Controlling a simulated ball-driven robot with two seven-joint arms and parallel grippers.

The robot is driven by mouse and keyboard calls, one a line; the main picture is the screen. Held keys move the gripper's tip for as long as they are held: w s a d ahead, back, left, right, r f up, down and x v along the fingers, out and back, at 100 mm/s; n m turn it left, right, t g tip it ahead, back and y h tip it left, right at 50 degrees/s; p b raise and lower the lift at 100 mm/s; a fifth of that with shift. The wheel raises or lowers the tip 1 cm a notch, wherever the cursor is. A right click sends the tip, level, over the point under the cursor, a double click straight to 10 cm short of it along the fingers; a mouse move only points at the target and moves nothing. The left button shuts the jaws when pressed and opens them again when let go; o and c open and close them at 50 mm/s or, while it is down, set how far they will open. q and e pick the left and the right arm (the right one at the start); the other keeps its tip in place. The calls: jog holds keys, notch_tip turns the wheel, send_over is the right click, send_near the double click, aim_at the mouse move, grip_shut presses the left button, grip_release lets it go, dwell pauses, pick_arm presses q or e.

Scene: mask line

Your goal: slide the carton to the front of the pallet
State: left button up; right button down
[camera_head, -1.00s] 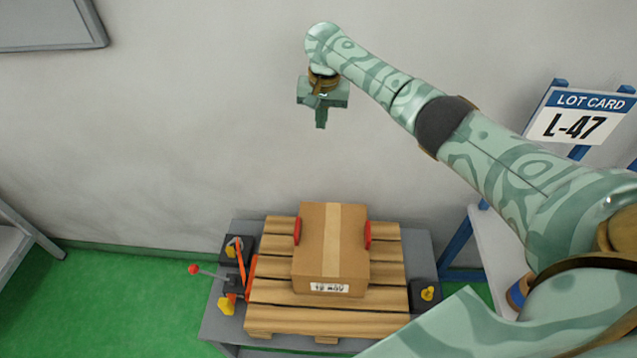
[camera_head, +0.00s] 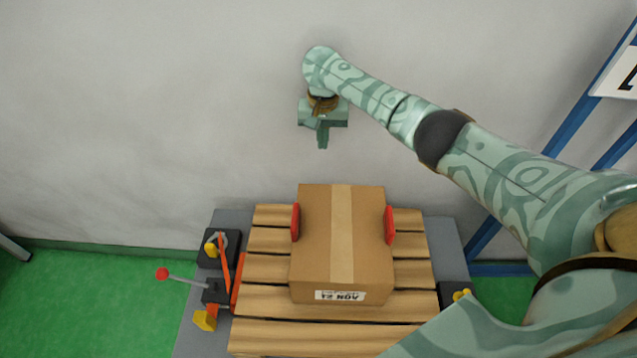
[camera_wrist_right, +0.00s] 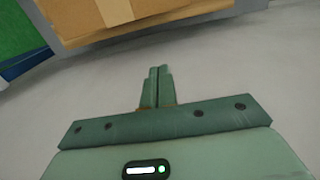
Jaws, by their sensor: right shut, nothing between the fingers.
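A brown carton (camera_head: 318,245) with a tan tape strip and a white label sits on the slatted wooden pallet (camera_head: 275,333). Red pieces show at its left (camera_head: 295,222) and right (camera_head: 390,225) sides. My right gripper (camera_head: 322,140) is shut and empty, pointing down in front of the wall, above and behind the carton, apart from it. In the right wrist view its fingers (camera_wrist_right: 157,85) are together, and part of the carton (camera_wrist_right: 80,15) shows at the top. My left gripper is not in view.
The pallet lies on a grey table (camera_head: 190,335). A clamp with a red-knobbed lever (camera_head: 163,274) stands at its left, and a black block with a yellow knob (camera_head: 460,294) at its right. A blue frame (camera_head: 560,140) stands at the right. Grey wall (camera_head: 150,120) is behind.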

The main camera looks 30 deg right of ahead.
notch_tip(320, 180, down, 11)
jog(key=b, duration=0.7)
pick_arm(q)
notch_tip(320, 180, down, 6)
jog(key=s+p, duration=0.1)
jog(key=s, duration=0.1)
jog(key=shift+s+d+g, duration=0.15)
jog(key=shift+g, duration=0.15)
pick_arm(e)
jog(key=s, duration=0.1)
jog(key=s+a, duration=0.2)
jog(key=shift+s+r, duration=0.25)
jog(key=shift+r, duration=0.1)
